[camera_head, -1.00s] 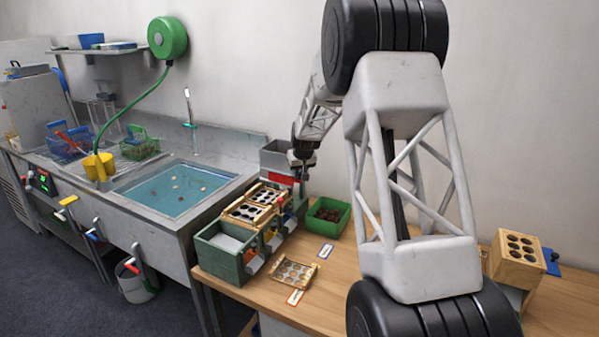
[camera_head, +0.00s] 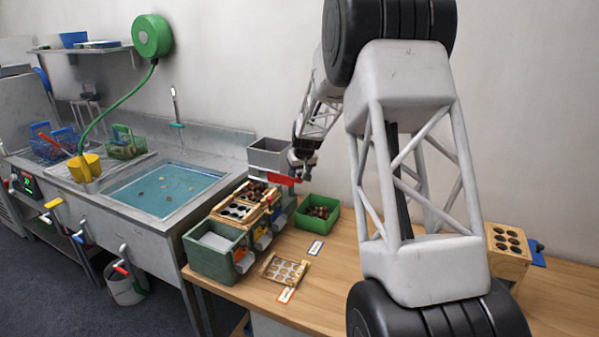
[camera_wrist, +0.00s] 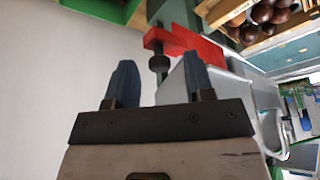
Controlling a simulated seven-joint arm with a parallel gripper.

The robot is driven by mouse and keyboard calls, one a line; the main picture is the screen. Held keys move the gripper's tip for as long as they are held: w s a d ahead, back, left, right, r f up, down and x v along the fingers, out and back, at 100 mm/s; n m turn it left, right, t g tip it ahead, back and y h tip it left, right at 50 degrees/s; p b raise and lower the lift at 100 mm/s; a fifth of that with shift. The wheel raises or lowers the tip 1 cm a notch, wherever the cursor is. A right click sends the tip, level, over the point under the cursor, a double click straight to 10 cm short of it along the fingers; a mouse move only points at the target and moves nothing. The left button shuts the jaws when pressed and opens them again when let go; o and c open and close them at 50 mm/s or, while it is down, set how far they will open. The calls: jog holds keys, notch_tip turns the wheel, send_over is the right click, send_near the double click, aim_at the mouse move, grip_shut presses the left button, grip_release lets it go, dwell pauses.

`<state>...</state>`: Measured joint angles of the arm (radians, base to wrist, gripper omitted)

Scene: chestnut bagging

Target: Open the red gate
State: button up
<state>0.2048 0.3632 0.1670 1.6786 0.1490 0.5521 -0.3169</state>
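The red gate (camera_head: 284,180) sits at the front of a grey hopper (camera_head: 270,152) at the back of the workbench. In the wrist view the red gate (camera_wrist: 198,44) shows with a dark round knob (camera_wrist: 160,64) on its near end. My gripper (camera_head: 303,172) is beside the gate's right end. In the wrist view my gripper (camera_wrist: 160,80) has its two blue fingers wide apart. The knob lies between the fingertips or just beyond them, with gaps on both sides. I cannot tell whether either finger touches it.
Chestnuts (camera_wrist: 268,14) lie on the wooden tray rack (camera_head: 236,211) beside the hopper. A green box (camera_head: 318,213) of chestnuts stands to the right. A green bin (camera_head: 215,252) and a loose holed tray (camera_head: 284,270) are nearer. The sink (camera_head: 165,189) is left.

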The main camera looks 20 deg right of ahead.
dwell(0.3)
jog(key=v, duration=0.7)
jog(key=shift+r, duration=0.4)
jog(key=shift+s, duration=0.1)
dwell(0.8)
